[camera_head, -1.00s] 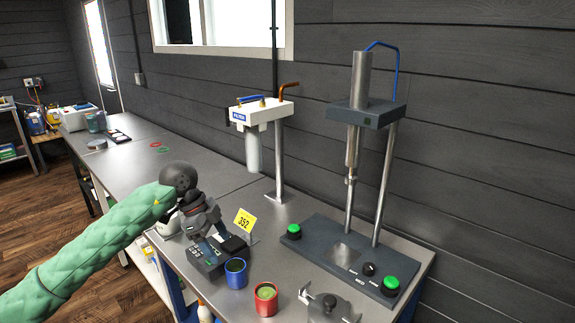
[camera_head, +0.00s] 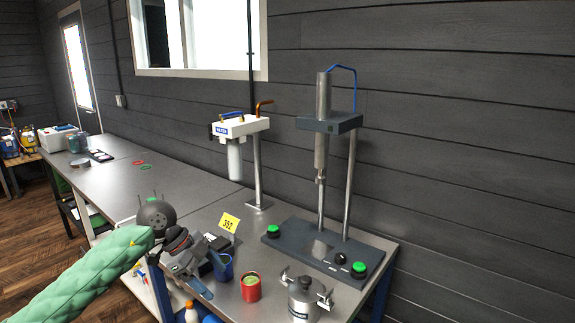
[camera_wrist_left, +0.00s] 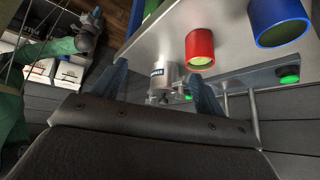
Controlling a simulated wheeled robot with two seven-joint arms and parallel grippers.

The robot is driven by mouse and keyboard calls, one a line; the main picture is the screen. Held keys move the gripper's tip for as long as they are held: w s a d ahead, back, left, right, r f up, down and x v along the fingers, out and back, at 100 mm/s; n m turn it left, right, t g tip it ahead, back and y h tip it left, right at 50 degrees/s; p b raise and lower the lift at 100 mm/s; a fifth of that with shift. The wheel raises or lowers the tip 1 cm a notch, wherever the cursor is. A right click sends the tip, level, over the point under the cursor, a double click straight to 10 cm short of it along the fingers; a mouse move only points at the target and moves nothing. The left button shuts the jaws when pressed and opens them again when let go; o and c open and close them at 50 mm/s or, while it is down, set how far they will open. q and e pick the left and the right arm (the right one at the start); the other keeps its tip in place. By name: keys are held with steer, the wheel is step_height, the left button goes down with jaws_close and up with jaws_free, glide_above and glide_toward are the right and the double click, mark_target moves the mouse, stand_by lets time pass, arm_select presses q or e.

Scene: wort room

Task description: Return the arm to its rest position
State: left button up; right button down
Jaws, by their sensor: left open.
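My left arm, in a green padded sleeve, comes in from the left in the head view. Its gripper (camera_head: 205,274) is over the near edge of the steel bench (camera_head: 185,195), in front of the blue cup and partly covering it. The fingers are apart, with nothing seen held between them; they also show apart in the left wrist view (camera_wrist_left: 160,86). The blue cup (camera_head: 229,273) and the red cup (camera_head: 250,289) stand on the bench to the right. Another green-sleeved arm of mine (camera_wrist_left: 50,48) shows in the wrist view; its gripper's jaws are unclear.
A lidded metal pot (camera_head: 303,299) stands at the front right. Behind are a stand with green buttons (camera_head: 318,246), a white filter unit (camera_head: 240,127) and a yellow 352 card (camera_head: 229,223). The bench's left stretch is mostly clear.

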arm_select(q)
steer(key=s+d+r+t+h, duration=0.3)
steer(key=d+r+t+h, duration=0.1)
steer(key=d+h, duration=0.3)
steer(key=s+d+r+t+h, duration=0.3)
steer(key=d+r+h, duration=0.1)
steer(key=d+h, duration=0.25)
steer(key=s+a+f+n+t+y, duration=0.3)
steer(key=a+f+n+t+y, duration=0.7)
steer(key=a+f+n+y, duration=0.8)
steer(key=s+d+f+g+y, duration=0.1)
steer(key=s+f+g, duration=0.7)
steer(key=s, duration=0.5)
steer(key=s+d+f+g+y, duration=0.1)
steer(key=s+f+g, duration=0.4)
steer(key=s+f, duration=0.6)
steer(key=s+d+f+g, duration=0.1)
steer(key=d+f, duration=0.1)
steer(key=f, duration=0.8)
steer(key=s+d+f+g, duration=0.1)
steer(key=s+d+f, duration=0.1)
steer(key=f, duration=0.9)
steer(key=shift+d+f, duration=0.15)
steer(key=shift+d, duration=0.5)
